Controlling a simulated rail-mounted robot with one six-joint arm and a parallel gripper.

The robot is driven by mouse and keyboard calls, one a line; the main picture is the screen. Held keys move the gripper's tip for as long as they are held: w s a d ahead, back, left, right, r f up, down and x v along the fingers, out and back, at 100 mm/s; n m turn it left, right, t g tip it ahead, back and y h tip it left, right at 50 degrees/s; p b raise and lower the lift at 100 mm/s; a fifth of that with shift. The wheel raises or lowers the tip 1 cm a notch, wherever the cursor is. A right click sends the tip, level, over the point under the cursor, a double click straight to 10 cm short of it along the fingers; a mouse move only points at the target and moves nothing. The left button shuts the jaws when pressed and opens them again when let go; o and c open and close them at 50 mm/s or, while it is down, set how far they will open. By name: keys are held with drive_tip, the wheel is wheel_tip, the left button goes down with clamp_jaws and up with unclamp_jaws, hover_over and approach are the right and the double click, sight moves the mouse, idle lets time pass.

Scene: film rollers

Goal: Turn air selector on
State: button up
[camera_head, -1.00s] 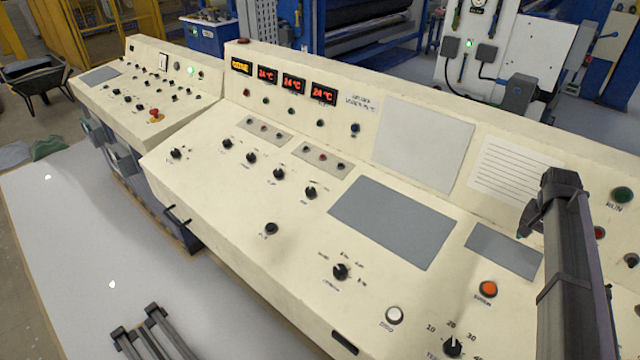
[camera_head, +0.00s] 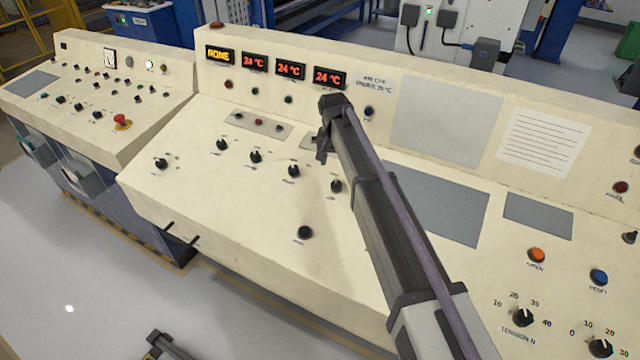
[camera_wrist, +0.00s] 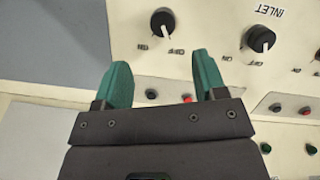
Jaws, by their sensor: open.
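My gripper (camera_head: 322,150) is over the cream console, above the row of small black selectors. In the wrist view its two green fingers (camera_wrist: 162,68) are apart with nothing between them. A black selector (camera_wrist: 163,20) with ON and OFF marks lies beyond the fingertips, its white pointer toward OFF. To its right is the selector labelled INLET (camera_wrist: 260,38), also pointing toward OFF. In the head view, the rightmost selector of the row (camera_head: 336,185) sits close beside my arm. I cannot read which selector is labelled air.
Grey blank panels (camera_head: 440,205) lie right of the row. A lone black knob (camera_head: 305,232) is in front. The raised rear panel carries red displays (camera_head: 290,69) and small buttons. An orange button (camera_head: 536,255) and tension knob (camera_head: 522,316) are at right.

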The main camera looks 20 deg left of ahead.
sight(335, 184)
drive_tip(key=f+b, duration=0.4)
drive_tip(key=f, duration=0.1)
drive_tip(key=f+b, duration=0.5)
drive_tip(key=shift+w+d+f, duration=0.1)
drive_tip(key=shift+d+f, duration=0.1)
drive_tip(key=shift+f, duration=0.05)
drive_tip(key=shift+r, duration=0.15)
drive_tip(key=c, duration=0.9)
drive_tip(key=shift+m, duration=0.3)
drive_tip(key=m+y, duration=0.1)
drive_tip(key=m, duration=0.4)
drive_tip(key=m+y, duration=0.1)
drive_tip(key=m, duration=0.5)
drive_tip(key=shift+a+t, duration=0.1)
drive_tip(key=shift+t, duration=0.2)
drive_tip(key=shift+y, duration=0.3)
